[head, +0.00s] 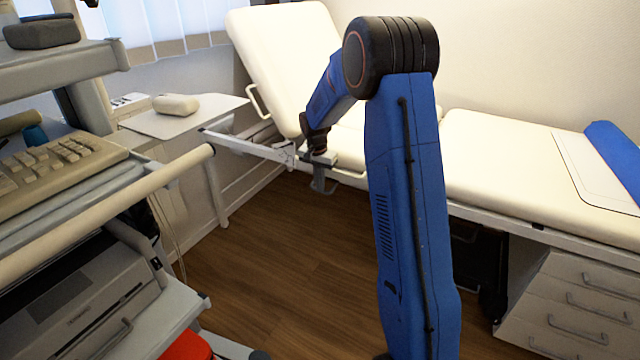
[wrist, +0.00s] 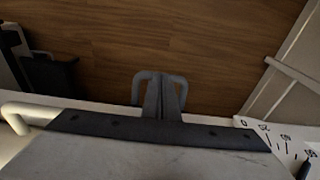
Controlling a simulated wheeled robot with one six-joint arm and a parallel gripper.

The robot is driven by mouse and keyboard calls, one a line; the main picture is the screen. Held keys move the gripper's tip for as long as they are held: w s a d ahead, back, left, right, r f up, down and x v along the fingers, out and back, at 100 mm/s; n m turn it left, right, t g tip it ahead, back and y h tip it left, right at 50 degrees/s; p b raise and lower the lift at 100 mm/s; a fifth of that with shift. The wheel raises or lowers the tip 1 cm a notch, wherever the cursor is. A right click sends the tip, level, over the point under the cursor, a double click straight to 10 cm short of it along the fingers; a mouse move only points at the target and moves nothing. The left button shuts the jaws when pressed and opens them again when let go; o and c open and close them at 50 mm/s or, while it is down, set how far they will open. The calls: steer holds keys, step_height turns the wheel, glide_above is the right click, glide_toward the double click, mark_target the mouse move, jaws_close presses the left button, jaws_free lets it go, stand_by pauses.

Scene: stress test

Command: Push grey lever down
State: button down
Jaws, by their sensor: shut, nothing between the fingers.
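The grey lever (wrist: 181,90) appears in the wrist view as a bent loop of bar. It lies just beyond my gripper (wrist: 160,80), and its middle is hidden behind the fingers. My gripper's fingers are together with nothing between them, and they overlap the loop in the picture. I cannot tell whether they touch it. In the head view, my gripper (head: 318,174) points down beside the examination bed (head: 480,150), near the joint of its raised backrest (head: 285,50). The lever is small and hard to separate from my fingers there.
A white plate with scale marks (wrist: 275,138) is right of my gripper in the wrist view; a cream tube handle (wrist: 15,115) is left. A trolley with a keyboard (head: 60,165) stands at the head view's left. Wooden floor (head: 280,260) below is open.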

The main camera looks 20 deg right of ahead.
steer(key=shift+a+f, duration=0.1)
steer(key=shift+s+f+t+h, duration=0.15)
steer(key=shift+f+t+h, duration=0.75)
steer(key=shift+h, duration=0.3)
steer(key=shift+f, duration=0.1)
steer(key=shift+a+x, duration=0.15)
steer(key=shift+x, duration=0.75)
steer(key=shift+a+x, duration=0.1)
steer(key=shift+x, duration=0.8)
steer(key=shift+f, duration=0.2)
